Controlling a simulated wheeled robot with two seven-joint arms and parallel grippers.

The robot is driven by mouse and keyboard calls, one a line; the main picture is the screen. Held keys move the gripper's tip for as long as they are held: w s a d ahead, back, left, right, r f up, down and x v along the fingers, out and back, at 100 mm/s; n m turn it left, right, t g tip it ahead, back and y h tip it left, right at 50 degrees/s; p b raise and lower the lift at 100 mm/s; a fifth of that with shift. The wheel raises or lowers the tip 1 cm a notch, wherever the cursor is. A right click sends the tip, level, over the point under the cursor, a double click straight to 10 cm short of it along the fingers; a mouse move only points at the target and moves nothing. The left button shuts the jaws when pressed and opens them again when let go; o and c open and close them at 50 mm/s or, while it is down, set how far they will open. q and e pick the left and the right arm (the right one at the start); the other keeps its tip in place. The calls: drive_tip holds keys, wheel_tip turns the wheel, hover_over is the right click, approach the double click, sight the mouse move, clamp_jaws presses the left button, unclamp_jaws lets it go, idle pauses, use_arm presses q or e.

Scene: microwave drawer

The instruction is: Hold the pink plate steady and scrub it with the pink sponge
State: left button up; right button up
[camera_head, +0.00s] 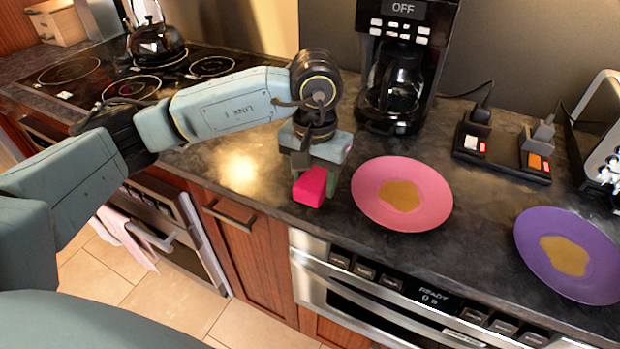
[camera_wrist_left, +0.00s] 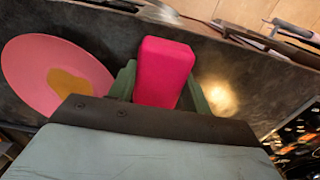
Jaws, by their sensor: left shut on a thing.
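The pink plate (camera_head: 370,197) lies on the dark counter with a brown stain (camera_head: 400,196) in its middle. In the left wrist view the plate (camera_wrist_left: 30,75) is at the left. My left gripper (camera_head: 314,180) points down just left of the plate and is shut on the pink sponge (camera_head: 309,187). The sponge (camera_wrist_left: 163,72) stands between the green fingers in the left wrist view. The sponge is apart from the plate; whether it touches the counter, I cannot tell. My right gripper is in neither view.
A purple plate (camera_head: 534,238) with a brown stain lies at the right. A coffee maker (camera_head: 395,75) stands behind the pink plate. Power sockets (camera_head: 510,147) and a toaster (camera_head: 602,130) are at the back right. A stove (camera_head: 110,78) with a kettle (camera_head: 155,42) is at the left.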

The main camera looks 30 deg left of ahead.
use_arm(q)
drive_tip(key=w+d+r, duration=0.1)
drive_tip(key=w+d, duration=0.2)
drive_tip(key=d, duration=0.1)
drive_tip(key=w+d+r, duration=0.1)
drive_tip(key=w+d, duration=0.1)
drive_tip(key=d, duration=0.3)
drive_tip(key=w+d+r, duration=0.2)
drive_tip(key=w+d, duration=0.1)
drive_tip(key=d, duration=0.1)
drive_tip(key=shift+w+d, duration=0.3)
drive_tip(key=shift+d, duration=0.1)
drive_tip(key=shift+w+d+r, duration=0.15)
drive_tip(key=shift+w+d, duration=0.05)
drive_tip(key=shift+d, duration=0.25)
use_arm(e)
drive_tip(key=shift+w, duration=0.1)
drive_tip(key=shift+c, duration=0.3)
